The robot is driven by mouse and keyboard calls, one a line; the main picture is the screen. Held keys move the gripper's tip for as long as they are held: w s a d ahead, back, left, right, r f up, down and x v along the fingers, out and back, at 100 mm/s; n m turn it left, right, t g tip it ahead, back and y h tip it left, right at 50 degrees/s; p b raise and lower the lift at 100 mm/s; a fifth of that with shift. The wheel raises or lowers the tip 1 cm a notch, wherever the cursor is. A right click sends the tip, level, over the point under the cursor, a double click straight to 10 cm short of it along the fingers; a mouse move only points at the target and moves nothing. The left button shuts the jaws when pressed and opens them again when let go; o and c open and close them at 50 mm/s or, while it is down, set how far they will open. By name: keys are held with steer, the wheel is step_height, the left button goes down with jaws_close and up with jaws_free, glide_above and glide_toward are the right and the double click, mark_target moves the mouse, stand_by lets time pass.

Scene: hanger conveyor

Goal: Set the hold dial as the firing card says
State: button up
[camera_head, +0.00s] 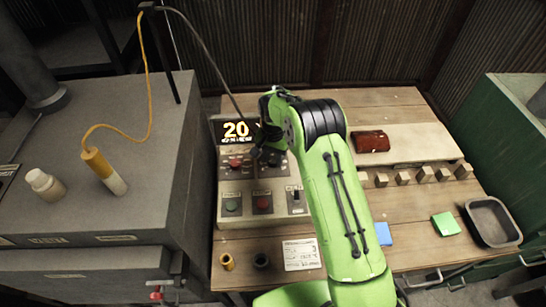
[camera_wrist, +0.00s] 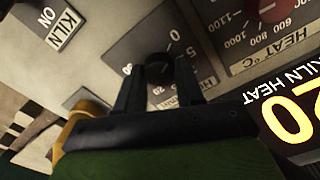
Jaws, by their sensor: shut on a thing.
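My gripper (camera_wrist: 160,76) is shut on the black knob of the hold dial (camera_wrist: 158,62) in the wrist view, one finger on each side. The dial's dark plate shows scale numbers, partly covered by the fingers, so I cannot read its setting. The control panel (camera_head: 227,208) stands on the wooden bench. The firing card (camera_head: 301,254) lies flat in front of the panel; its writing is too small to read.
The heat dial with a red knob (camera_wrist: 272,10) sits close to the hold dial, and the lit display (camera_head: 236,130) reads 20. Green and red buttons are on the panel's lower part. A yellow ring (camera_head: 227,261) and a dark ring (camera_head: 261,260) lie near the bench's front.

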steer(key=m+b, duration=0.1)
steer(key=m, duration=0.3)
steer(key=shift+b, duration=0.3)
steer(key=m+b, duration=0.1)
steer(key=m, duration=0.2)
steer(key=shift+m, duration=0.3)
steer(key=m+b, duration=0.1)
steer(key=m, duration=0.2)
steer(key=shift+m, duration=0.3)
steer(key=shift+m+b, duration=0.95)
steer(key=shift+m, duration=0.95)
steer(key=shift+r, duration=0.1)
steer(key=o, duration=1)
steer(key=shift+o, duration=0.2)
